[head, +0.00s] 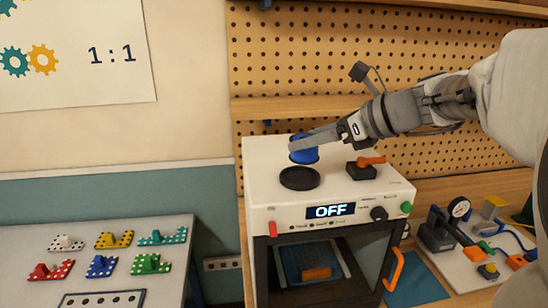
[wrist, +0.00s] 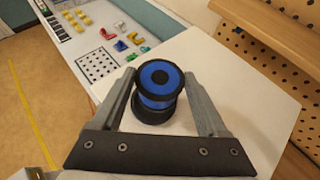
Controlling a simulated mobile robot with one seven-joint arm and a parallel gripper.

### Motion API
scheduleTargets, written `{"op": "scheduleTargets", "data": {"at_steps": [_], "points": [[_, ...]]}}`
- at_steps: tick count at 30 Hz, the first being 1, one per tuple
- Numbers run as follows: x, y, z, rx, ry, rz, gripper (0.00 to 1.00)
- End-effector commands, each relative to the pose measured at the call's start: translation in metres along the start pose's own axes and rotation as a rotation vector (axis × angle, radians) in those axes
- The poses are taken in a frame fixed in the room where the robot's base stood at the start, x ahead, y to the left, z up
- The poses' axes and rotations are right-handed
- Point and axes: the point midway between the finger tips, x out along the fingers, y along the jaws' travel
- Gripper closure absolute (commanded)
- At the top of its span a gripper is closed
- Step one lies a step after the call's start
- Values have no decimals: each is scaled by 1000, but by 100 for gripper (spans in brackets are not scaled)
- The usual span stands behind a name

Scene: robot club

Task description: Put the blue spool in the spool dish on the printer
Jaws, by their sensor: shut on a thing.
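The blue spool (head: 304,156), with dark ends, is held between the two grey fingers of my gripper (head: 298,145), which comes in from the right. The spool dish (head: 299,178) is a round black dish on the white printer's top (head: 262,160). In the head view the spool appears just above and behind the dish; the exact gap is hard to tell. In the wrist view a dark round shape, probably the dish (wrist: 153,117), shows partly behind the spool.
A black block with an orange lever (head: 369,163) stands on the printer's top, right of the dish. The printer's display (head: 331,211) reads OFF. A pegboard with a wooden shelf (head: 300,107) rises behind. Tables with colored parts (head: 102,265) and devices (head: 462,235) flank the printer.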

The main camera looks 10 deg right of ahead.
Motion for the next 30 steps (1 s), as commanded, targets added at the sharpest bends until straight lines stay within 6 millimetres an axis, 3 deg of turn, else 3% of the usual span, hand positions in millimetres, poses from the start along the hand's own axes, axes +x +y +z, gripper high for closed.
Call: {"op": "scheduleTargets", "data": {"at_steps": [5, 12, 25, 26, 29, 30], "points": [[10, 6, -6, 2, -1, -1, 88], [25, 6, -35, 3, 0, -1, 88], [28, 6, -40, 0, 0, -1, 88], [28, 6, -40, 0, 0, -1, 18], [27, 6, -40, 0, 0, -1, 0], [27, 6, -40, 0, 0, -1, 0]]}}
